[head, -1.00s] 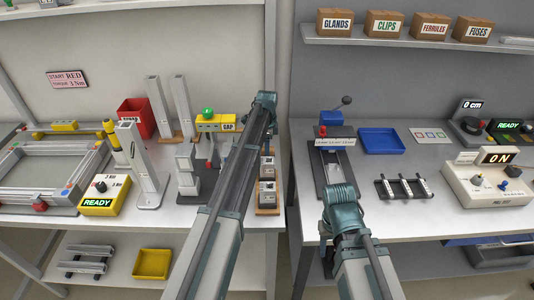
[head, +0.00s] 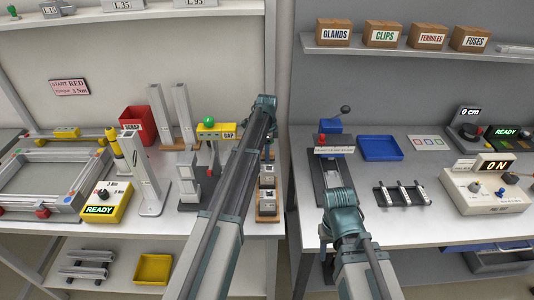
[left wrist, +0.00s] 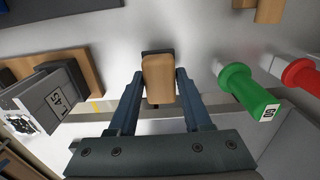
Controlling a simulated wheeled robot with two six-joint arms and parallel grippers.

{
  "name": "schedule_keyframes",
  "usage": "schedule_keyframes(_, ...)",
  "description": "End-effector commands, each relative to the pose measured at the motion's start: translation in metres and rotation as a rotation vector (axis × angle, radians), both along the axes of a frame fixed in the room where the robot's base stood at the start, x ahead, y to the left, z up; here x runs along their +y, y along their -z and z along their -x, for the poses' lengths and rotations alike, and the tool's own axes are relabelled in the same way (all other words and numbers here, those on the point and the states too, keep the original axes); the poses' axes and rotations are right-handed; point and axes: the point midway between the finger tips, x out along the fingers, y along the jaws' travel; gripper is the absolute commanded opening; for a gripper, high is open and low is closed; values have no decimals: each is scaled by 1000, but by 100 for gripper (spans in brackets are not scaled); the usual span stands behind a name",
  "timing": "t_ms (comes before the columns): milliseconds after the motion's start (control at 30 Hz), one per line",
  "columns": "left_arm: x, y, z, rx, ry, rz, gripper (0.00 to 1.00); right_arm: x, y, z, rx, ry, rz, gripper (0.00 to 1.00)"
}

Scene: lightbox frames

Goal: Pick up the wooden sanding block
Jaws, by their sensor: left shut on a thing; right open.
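In the left wrist view the wooden sanding block (left wrist: 158,80) is tan with rounded corners, and a dark edge shows at its far end. My left gripper (left wrist: 158,88) is shut on it, with one finger on each side. I cannot tell whether the block touches the pale bench top below. In the head view, the block and my left gripper's fingers are hidden behind my left arm. My right arm is folded at the lower right of the head view, and its fingers are not visible.
A grey piece marked L45 (left wrist: 62,98) is at the left. In the head view a blue tray (head: 381,148) lies on the right bench.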

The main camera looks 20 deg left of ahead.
Motion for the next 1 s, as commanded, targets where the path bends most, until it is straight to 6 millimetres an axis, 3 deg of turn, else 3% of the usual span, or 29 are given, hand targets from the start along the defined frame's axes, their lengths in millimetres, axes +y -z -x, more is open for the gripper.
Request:
schedule_keyframes(33, 0, -12, 0, 0, 0, 0, 0, 0, -12, 0, 0, 0, 0, 50)
schedule_keyframes(133, -2, -23, 1, 0, 1, 0, 0, 0, -23, 0, 0, 0, 0, 50)
schedule_keyframes(500, -84, -25, 49, 0, 4, 0, 0, 0, -25, 0, 0, 0, 0, 50)
schedule_keyframes(700, -118, -28, 67, 0, 2, 0, 0, 0, -28, 0, 0, 0, 0, 50)
schedule_keyframes(1000, -139, -30, 77, 0, 0, 0, 0, 0, -30, 0, 0, 0, 0, 50)
